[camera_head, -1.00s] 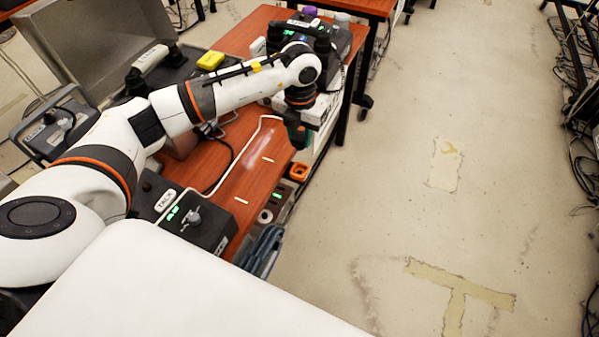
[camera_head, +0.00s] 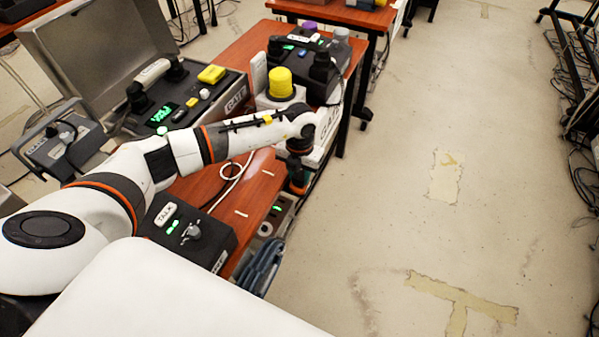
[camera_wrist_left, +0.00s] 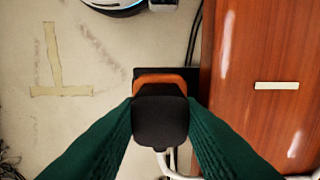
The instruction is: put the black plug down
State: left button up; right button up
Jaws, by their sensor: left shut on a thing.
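My left gripper (camera_head: 297,176) is off the right edge of the near table, low beside it. In the left wrist view its green fingers (camera_wrist_left: 160,122) are shut on the black plug (camera_wrist_left: 160,128). An orange piece (camera_wrist_left: 166,78) shows just beyond the plug, and also below the fingers in the head view (camera_head: 297,190). I cannot tell whether the plug touches it. A white cable (camera_wrist_left: 170,168) shows below the plug and runs over the table (camera_head: 230,178). My right gripper is out of view.
The wooden table (camera_head: 262,190) bears a TALK box (camera_head: 187,231), a GATE case (camera_head: 185,105) and a yellow lamp (camera_head: 281,83). A grey box with green lights (camera_head: 278,217) sits below the table's right edge. The floor at right (camera_head: 400,200) is clear.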

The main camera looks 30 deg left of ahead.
aim_at(299, 175)
pick_arm(q)
jog(key=shift+f+b, duration=0.3)
jog(key=shift+f, duration=0.05)
jog(key=o, duration=0.7)
jog(key=shift+r, duration=0.1)
notch_tip(299, 175, up, 13)
jog(key=shift+f, duration=0.2)
